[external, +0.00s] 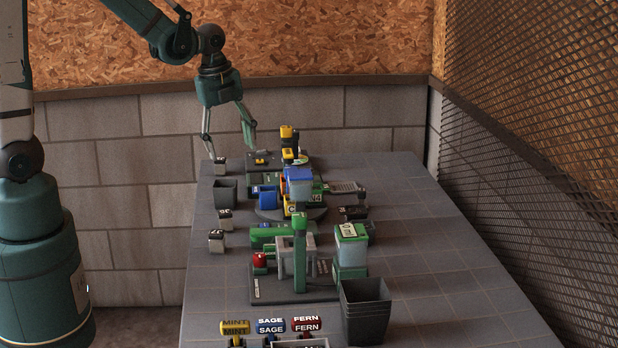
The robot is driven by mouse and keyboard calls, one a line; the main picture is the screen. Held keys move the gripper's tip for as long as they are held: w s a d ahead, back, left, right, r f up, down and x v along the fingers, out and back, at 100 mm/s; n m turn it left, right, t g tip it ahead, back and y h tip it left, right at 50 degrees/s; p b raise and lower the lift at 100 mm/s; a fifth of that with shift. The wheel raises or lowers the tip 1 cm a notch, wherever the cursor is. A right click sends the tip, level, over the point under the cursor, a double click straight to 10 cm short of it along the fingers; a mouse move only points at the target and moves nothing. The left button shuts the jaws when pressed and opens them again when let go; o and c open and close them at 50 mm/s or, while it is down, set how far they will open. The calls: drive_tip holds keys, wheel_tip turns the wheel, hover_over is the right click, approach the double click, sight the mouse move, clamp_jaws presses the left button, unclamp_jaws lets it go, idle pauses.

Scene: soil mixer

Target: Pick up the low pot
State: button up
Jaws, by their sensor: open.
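A short dark grey pot (225,192), apparently the low pot, stands upright near the left edge of the grey table in the external view. My gripper (232,152) hangs over the far left end of the table, pointing down with its two fingers spread wide. It is open and holds nothing. It appears above and behind the short pot, apart from it. A taller dark pot (365,312) stands at the front right. The insides of the pots are hard to make out.
A small light block with a dark top (221,167) sits below the left finger. Similar blocks (216,240) line the left edge. The table's right side is clear.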

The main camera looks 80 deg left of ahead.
sight(221, 193)
drive_tip(key=a+f+m, duration=0.1)
drive_tip(key=a+f, duration=0.2)
drive_tip(key=s+a+f+m+g, duration=0.1)
drive_tip(key=a+f+m, duration=0.1)
drive_tip(key=a+f, duration=0.2)
drive_tip(key=a+f+m, duration=0.2)
drive_tip(key=a+f, duration=0.1)
drive_tip(key=a, duration=0.1)
drive_tip(key=shift+s+f+g+h, duration=0.2)
drive_tip(key=shift+s+g+h, duration=0.1)
drive_tip(key=shift+s+h, duration=0.1)
drive_tip(key=shift+s+a+f, duration=0.2)
drive_tip(key=shift+a+f, duration=0.1)
drive_tip(key=shift+f, duration=0.15)
drive_tip(key=shift+f+b, duration=0.4)
drive_tip(key=shift+f, duration=0.9)
drive_tip(key=shift+s+f+b, duration=0.15)
drive_tip(key=shift+f+b, duration=0.5)
drive_tip(key=shift+f, duration=2)
drive_tip(key=shift+c, duration=0.3)
drive_tip(key=c, duration=1)
